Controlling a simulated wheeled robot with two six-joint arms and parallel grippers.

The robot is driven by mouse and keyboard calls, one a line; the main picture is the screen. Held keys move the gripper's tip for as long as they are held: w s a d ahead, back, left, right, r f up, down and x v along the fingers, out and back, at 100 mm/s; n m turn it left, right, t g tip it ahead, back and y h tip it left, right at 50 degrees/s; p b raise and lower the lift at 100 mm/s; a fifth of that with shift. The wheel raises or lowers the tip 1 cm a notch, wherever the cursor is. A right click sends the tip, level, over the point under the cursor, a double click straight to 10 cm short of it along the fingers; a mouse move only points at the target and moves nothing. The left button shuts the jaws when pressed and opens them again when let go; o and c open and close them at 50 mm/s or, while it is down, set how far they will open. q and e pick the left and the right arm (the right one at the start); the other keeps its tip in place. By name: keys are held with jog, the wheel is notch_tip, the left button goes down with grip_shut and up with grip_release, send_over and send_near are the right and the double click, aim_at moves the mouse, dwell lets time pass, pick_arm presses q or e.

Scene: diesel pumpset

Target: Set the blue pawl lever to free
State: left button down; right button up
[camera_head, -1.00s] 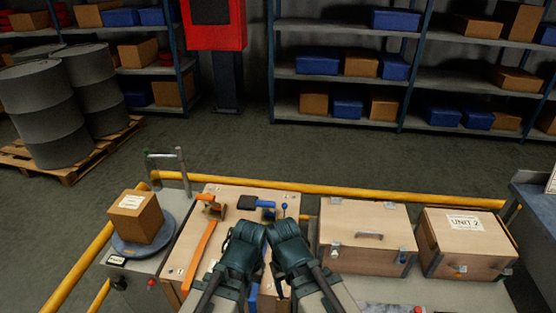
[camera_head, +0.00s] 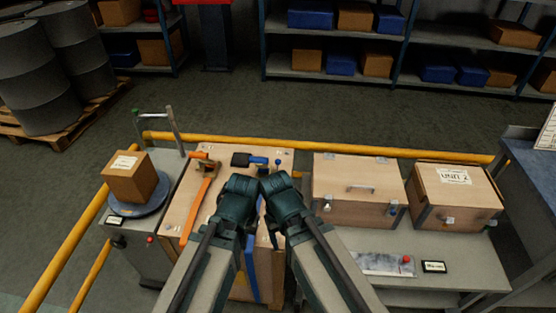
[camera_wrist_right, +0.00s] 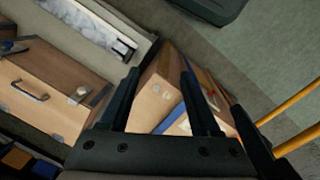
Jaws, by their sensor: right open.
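A blue ratchet (camera_head: 257,160) with a dark handle lies at the far edge of the strapped wooden crate (camera_head: 178,205). A small blue-knobbed lever (camera_head: 278,163) stands at its right end; it may be the pawl lever, but its setting is too small to read. A blue strap (camera_head: 251,275) runs down the crate's front and also shows in the right wrist view (camera_wrist_right: 181,124). My left gripper (camera_head: 239,184) is just nearer than the ratchet, its jaws unclear. My right gripper (camera_head: 277,182) is beside it, below the knob, open and apart from it; its fingers (camera_wrist_right: 160,95) show in the wrist view.
An orange ratchet (camera_head: 207,163) with an orange strap (camera_head: 198,205) is left of the blue one. A small box (camera_head: 131,177) sits on a round plate at left. Two wooden cases (camera_head: 357,190) (camera_head: 456,195) stand at right. A yellow rail (camera_head: 330,150) runs behind.

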dwell(0.3)
